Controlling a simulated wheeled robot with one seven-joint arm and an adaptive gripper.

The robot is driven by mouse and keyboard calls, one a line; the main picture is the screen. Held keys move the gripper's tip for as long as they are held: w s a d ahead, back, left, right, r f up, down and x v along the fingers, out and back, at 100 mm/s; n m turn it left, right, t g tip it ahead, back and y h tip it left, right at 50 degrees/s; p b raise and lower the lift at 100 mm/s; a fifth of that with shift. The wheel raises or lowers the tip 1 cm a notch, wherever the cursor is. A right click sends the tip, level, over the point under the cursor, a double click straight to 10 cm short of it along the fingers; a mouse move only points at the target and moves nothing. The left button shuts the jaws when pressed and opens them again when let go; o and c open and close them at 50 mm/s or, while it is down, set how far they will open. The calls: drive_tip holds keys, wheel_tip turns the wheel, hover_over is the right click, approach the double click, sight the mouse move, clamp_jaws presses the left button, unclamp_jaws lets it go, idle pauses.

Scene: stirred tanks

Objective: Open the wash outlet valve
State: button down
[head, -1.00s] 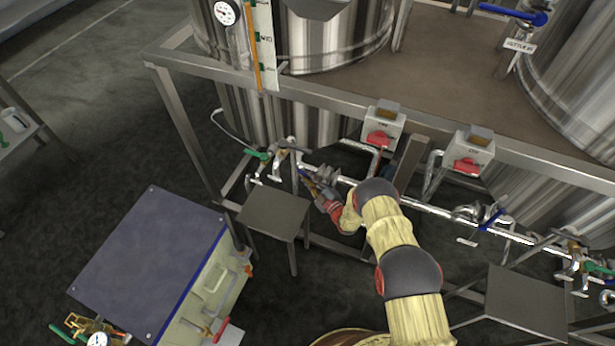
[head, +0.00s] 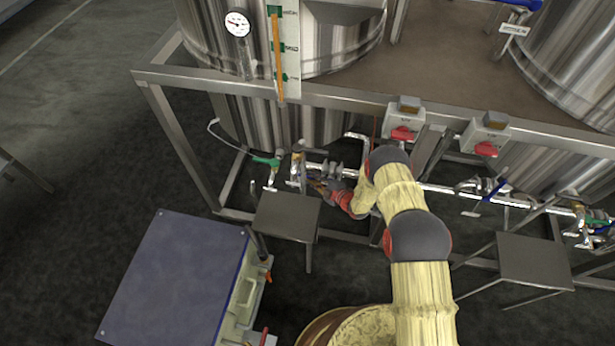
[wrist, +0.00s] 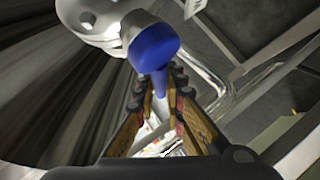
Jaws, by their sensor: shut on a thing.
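A valve with a blue lever handle (wrist: 153,48) fills the upper middle of the wrist view. Its pale metal body (wrist: 105,18) lies behind and to the left of the handle. My gripper (wrist: 160,88) has its two fingers on either side of the narrower blue end of the handle and is shut on it. In the head view my gripper (head: 322,186) is at the low pipe under the left tank, and the arm and fingers hide most of this valve. No readable label shows whether it is the wash outlet valve.
A green-handled valve (head: 266,161) sits just left on the same pipe run. Another blue-handled valve (head: 489,197) is farther right. A small metal stand (head: 287,215) is close below my gripper. The frame beam (head: 340,103) with red-switch boxes runs above. A blue-topped cabinet (head: 175,280) stands front left.

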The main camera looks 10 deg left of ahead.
drive_tip(key=c, duration=1.9)
unclamp_jaws()
drive_tip(key=shift+o, duration=0.3)
drive_tip(key=v, duration=1.2)
drive_tip(key=shift+s+f, duration=0.1)
